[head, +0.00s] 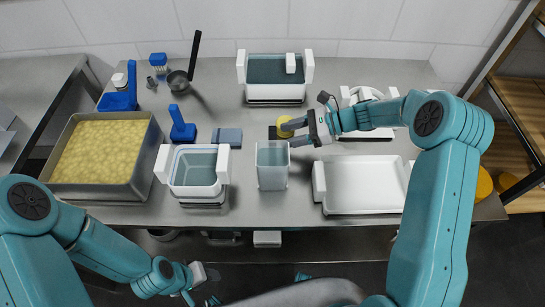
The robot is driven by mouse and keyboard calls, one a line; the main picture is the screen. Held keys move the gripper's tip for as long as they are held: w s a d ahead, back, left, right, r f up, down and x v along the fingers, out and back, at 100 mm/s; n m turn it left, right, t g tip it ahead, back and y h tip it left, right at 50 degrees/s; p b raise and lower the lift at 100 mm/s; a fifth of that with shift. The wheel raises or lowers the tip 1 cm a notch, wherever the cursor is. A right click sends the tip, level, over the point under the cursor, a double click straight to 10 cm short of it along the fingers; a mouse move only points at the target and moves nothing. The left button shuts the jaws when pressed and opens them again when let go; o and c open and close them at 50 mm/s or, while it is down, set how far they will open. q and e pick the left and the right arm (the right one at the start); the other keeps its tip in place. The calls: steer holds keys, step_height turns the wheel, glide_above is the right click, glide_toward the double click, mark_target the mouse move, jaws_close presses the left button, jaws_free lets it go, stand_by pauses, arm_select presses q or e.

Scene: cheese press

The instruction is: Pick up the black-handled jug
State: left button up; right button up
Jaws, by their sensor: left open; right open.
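The jug (272,170) is a clear, square-sided vessel standing upright near the middle of the steel table. A small black part (273,132), which looks like its handle, shows at its back edge. My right gripper (288,133) is open just behind and to the right of the jug, its fingers pointing left towards the black part. I cannot tell whether they touch it. A small yellow round thing (286,120) shows beside the fingers, partly hidden. My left gripper (205,290) is open and low in front of the table, away from the jug.
A two-handled vat (193,190) stands left of the jug, and a white tray (365,187) to its right. Another vat (275,93) is behind. A large pan of yellow curd (62,185), blue tools (182,128) and a black-handled ladle (180,80) are at left.

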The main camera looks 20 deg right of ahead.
mark_target(272, 138)
steer(key=x, duration=0.4)
steer(key=shift+s+a+r, duration=0.1)
steer(key=shift+a+r, duration=0.05)
steer(key=shift+a, duration=0.25)
steer(key=shift+a+f, duration=0.2)
steer(key=shift+a, duration=0.15)
jaws_close()
steer(key=shift+w+r, duration=0.1)
steer(key=shift+w, duration=0.1)
